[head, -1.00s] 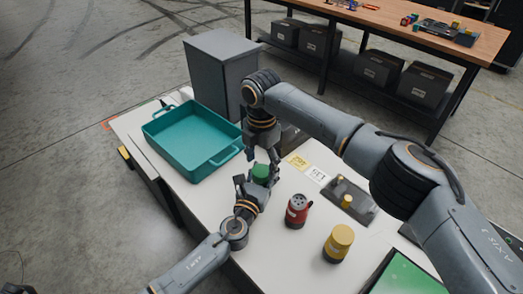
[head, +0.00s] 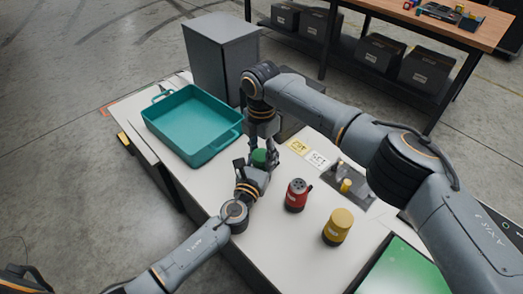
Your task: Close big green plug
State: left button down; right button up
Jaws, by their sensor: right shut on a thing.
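The big green plug (head: 259,157) is in the middle of the white table, mostly hidden between my two grippers. My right gripper (head: 262,151) comes down from above and is shut on the plug's top. My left gripper (head: 254,165) reaches in from the lower left, its fingers around the lower part of the plug. I cannot tell whether the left fingers press on it. The plug's lower part is hidden by the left gripper. How the green parts fit together is not visible.
A red plug (head: 297,194) and a yellow plug (head: 338,227) stand to the right on the table. A teal tote (head: 193,160) lies at the left. Cards (head: 318,159) and a dark grey holder (head: 357,198) with a small yellow piece are behind. A green panel (head: 395,272) is in front.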

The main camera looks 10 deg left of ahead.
jog(key=m, duration=0.2)
jog(key=shift+m, duration=0.3)
jog(key=o, duration=1.3)
jog(key=shift+r, duration=2.3)
jog(key=shift+w, duration=0.1)
jog(key=shift+c, duration=0.5)
